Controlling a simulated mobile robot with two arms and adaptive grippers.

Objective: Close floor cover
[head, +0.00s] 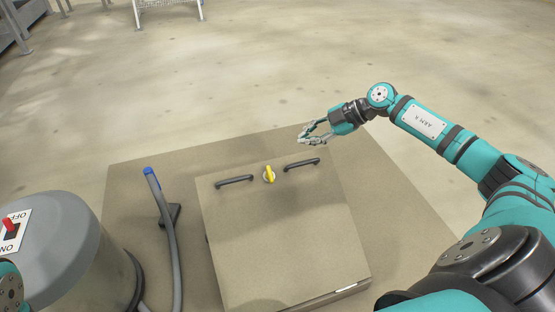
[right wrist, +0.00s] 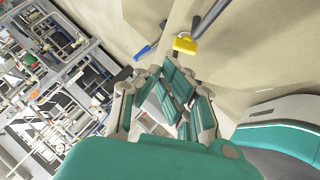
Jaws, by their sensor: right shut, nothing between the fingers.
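The floor cover (head: 275,235) is a square beige panel lying on a larger beige floor plate. Whether the cover is fully flush is hard to tell. My right gripper (head: 305,136) is shut and empty, just beyond the right handle and apart from it. My left gripper is out of view.
A grey drum-like unit (head: 60,245) with a red switch stands at the left. A grey hose (head: 168,225) with a blue end rises beside the cover's left edge.

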